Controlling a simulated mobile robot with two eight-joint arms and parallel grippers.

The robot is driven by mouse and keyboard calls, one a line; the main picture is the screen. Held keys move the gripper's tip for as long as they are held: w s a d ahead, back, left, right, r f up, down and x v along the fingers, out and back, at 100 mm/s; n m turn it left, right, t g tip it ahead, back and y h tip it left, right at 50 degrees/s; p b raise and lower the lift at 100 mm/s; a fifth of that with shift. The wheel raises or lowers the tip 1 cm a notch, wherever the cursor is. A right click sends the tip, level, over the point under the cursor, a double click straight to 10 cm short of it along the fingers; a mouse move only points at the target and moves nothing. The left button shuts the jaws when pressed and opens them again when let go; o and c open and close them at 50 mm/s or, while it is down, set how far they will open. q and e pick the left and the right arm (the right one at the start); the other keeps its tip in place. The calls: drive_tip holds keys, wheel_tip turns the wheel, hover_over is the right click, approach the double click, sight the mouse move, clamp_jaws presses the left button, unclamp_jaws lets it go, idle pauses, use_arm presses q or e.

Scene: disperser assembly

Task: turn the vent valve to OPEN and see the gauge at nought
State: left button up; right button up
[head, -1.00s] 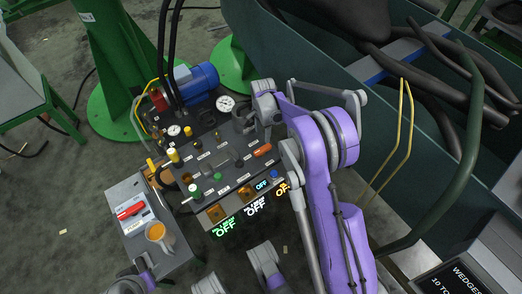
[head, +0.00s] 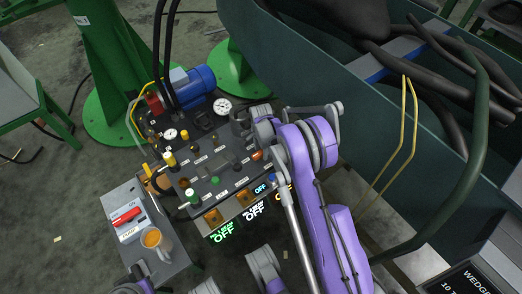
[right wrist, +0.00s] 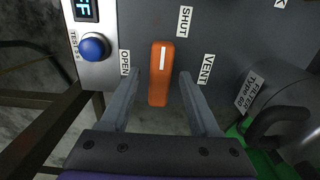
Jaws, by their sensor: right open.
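The vent valve's orange handle (right wrist: 160,72) stands between the fingers of my right gripper (right wrist: 161,85) in the right wrist view. The fingers are open, with a gap on each side. Its white stripe points up the picture, near the SHUT label (right wrist: 185,20); the OPEN label (right wrist: 124,62) is to its left. In the head view the handle (head: 257,155) shows beside my right gripper (head: 265,152), whose fingers are mostly hidden.
The panel (head: 205,165) carries several knobs.

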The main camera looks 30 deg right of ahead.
clamp_jaws()
drive_tip(key=shift+n, duration=0.4)
drive_tip(key=n+p, duration=0.1)
drive_tip(key=n, duration=0.2)
drive_tip(key=shift+n, duration=0.3)
drive_tip(key=n, duration=0.4)
drive_tip(key=shift+n+p, duration=0.3)
drive_tip(key=n, duration=0.4)
drive_tip(key=shift+n, duration=2.5)
